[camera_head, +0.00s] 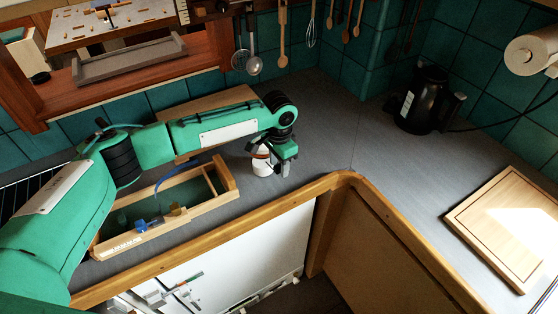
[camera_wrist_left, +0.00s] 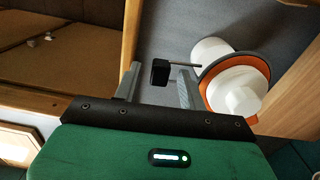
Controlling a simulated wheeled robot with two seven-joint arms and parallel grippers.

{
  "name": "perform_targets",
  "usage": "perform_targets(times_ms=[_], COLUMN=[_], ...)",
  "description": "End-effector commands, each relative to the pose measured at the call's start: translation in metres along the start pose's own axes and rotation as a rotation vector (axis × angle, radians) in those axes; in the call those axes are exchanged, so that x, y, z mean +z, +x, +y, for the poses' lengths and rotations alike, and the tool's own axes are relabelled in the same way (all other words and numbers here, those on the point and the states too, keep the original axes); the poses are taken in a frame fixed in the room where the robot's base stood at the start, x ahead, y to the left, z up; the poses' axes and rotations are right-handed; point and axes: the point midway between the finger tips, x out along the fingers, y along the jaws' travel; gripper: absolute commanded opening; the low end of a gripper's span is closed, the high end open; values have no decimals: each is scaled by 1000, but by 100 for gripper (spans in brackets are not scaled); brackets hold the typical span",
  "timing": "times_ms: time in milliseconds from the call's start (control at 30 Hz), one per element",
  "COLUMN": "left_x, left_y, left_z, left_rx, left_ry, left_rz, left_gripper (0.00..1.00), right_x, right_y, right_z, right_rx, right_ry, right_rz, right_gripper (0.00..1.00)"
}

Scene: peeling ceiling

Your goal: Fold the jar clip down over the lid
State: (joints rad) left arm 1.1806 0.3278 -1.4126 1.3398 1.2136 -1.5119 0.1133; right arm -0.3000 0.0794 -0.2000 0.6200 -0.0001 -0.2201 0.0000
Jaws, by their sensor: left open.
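The white jar (camera_head: 262,161) with an orange ring stands on the grey counter, close to its front edge. In the left wrist view its white lid (camera_wrist_left: 240,92) and orange seal (camera_wrist_left: 206,88) are at the right. The clip, a black block on a thin metal rod (camera_wrist_left: 160,72), sticks out sideways from the jar and is not over the lid. My left gripper (camera_head: 284,170) is just right of the jar. In the left wrist view, its open fingers (camera_wrist_left: 158,80) appear on either side of the black block; contact is not visible. My right gripper is not in view.
A wooden-framed tray (camera_head: 228,174) with small items lies left of the jar, beneath my left arm. A black kettle (camera_head: 425,100) and a wooden board (camera_head: 475,230) are at the right. The counter's wooden front edge (camera_head: 245,225) is close to the jar. Counter between jar and kettle is clear.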

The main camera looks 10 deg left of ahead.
Motion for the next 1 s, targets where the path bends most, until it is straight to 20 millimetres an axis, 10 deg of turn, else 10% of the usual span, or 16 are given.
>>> perform_targets(times_ms=[233,433,1000], left_x=[0,0,0], left_y=[1,0,8], left_z=[0,0,7], left_rx=[0,0,-175], left_ry=[0,0,3], left_rz=[0,0,0], left_gripper=[40,1,0], right_x=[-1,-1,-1], right_y=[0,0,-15], right_z=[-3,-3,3], right_rx=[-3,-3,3], right_ry=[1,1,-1], right_rz=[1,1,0], right_gripper=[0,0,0])
